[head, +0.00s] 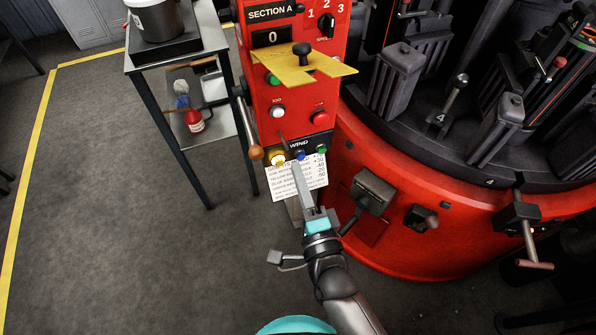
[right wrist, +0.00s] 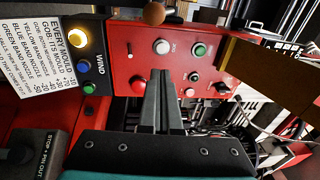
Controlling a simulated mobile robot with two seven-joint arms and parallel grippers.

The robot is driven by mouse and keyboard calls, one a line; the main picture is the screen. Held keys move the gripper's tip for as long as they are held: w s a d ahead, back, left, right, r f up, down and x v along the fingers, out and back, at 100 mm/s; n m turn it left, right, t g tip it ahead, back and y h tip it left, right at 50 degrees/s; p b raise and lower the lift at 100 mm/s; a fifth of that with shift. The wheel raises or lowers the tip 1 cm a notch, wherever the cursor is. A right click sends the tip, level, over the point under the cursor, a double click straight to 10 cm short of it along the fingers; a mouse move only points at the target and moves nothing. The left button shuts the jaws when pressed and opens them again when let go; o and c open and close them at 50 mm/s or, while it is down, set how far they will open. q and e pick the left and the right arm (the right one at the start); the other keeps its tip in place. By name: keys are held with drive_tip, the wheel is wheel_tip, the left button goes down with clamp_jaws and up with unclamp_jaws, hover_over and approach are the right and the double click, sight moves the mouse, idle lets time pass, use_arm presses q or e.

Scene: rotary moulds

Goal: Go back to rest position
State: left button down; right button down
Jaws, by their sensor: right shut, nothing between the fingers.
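My right gripper (head: 297,168) is shut and empty, its fingers pointing up the picture at the front of the red control box (head: 247,100). In the head view its tips overlap the area just below the WIND panel (head: 298,143); I cannot tell if they touch it. In the right wrist view the two closed fingers (right wrist: 164,82) lie together with nothing between them, near a red button (right wrist: 138,86). The WIND panel carries a yellow button (head: 277,158) that looks lit, a blue button (head: 300,155) and a green button (head: 322,149). My left gripper is not in view.
The big red rotary machine (head: 440,255) with dark moulds fills the right. A printed card (head: 284,184) hangs under the panel. A wooden-knobbed lever (head: 256,152) is on the box's left. A metal table (head: 215,38) holds a pot. Grey floor (head: 110,200) is clear at left.

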idle(0.4)
drive_tip(key=s+d+f+n+g+h, duration=0.1)
drive_tip(key=s+d+f+n+g, duration=0.2)
drive_tip(key=f, duration=0.6)
drive_tip(key=s+d+f+n+g, duration=0.1)
drive_tip(key=s+f+n+g, duration=0.25)
drive_tip(key=f, duration=0.55)
drive_tip(key=s+d+f+n+g+h, duration=0.1)
drive_tip(key=s+d+f+n+g, duration=0.15)
drive_tip(key=s+f, duration=0.45)
drive_tip(key=s+d+f+n+g+h, duration=0.1)
drive_tip(key=s+d+f+n+g, duration=0.3)
drive_tip(key=s+f, duration=0.3)
drive_tip(key=s+d+f+n+g+h, duration=0.1)
drive_tip(key=s+d+f+n+g, duration=0.3)
drive_tip(key=s, duration=0.9)
drive_tip(key=d+f, duration=0.3)
drive_tip(key=shift+f+n+h, duration=0.25)
drive_tip(key=shift+n+h, duration=0.05)
drive_tip(key=shift+s, duration=0.1)
